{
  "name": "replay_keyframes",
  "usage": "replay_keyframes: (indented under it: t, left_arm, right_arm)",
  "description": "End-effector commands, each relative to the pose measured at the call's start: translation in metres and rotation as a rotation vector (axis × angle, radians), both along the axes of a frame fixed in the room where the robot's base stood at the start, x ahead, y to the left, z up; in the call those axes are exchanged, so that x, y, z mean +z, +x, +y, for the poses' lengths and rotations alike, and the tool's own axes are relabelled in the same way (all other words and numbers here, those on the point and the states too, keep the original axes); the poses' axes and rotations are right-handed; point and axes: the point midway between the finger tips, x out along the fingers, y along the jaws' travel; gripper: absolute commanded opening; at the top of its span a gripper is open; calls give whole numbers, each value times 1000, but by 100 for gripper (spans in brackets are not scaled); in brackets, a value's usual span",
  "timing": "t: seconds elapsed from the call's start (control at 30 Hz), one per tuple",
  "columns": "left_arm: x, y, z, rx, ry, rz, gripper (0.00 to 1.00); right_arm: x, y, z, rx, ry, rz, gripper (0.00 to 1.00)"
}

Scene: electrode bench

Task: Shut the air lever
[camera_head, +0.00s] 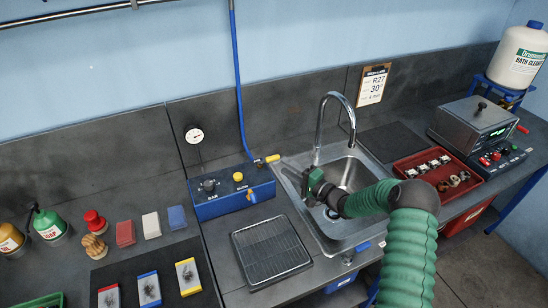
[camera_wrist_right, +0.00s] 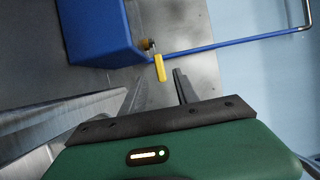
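The air lever (camera_head: 268,159) is a small yellow handle on a brass valve at the back right corner of the blue box (camera_head: 232,205). It points right, away from the box. In the right wrist view the lever (camera_wrist_right: 160,68) lies ahead of the fingertips, roughly across the line of the blue hose (camera_wrist_right: 210,51). My right gripper (camera_head: 308,178) is over the left part of the sink, to the right of the lever. In the wrist view its two dark fingers (camera_wrist_right: 157,85) stand apart with nothing between them. My left gripper is not in view.
The steel sink (camera_head: 292,178) and tall faucet (camera_head: 319,130) are close to my right gripper. A black wire rack (camera_head: 270,252) lies in front of the blue box. A red tray (camera_head: 411,185) of small parts stands to the right of the sink.

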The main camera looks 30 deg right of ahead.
Motion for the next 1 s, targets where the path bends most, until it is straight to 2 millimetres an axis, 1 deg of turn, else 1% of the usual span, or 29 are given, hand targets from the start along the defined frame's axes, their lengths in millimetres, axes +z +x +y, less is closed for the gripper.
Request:
replay_keyframes:
  t: [0.03,0.1,0.2,0.3,0.43,0.63,0.67,0.93,1.0]
  left_arm:
    - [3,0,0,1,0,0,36]
    - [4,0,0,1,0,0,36]
    - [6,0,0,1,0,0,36]
    - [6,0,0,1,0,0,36]
    - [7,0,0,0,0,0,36]
    - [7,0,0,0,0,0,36]
    - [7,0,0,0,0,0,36]
    - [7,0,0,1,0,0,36]
    - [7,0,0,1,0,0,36]
  right_arm:
    - [1,13,5,2,1,-2,36]
    - [0,29,9,1,3,-2,36]
    - [-1,47,13,0,5,-2,36]
    - [0,60,17,0,4,-3,36]
    - [-1,67,18,-2,4,-1,36]
    - [-1,68,20,-2,3,0,36]
    - [-1,68,21,-2,2,0,35]
    - [-1,67,21,-1,3,0,0]
    - [-1,67,20,-1,3,0,0]
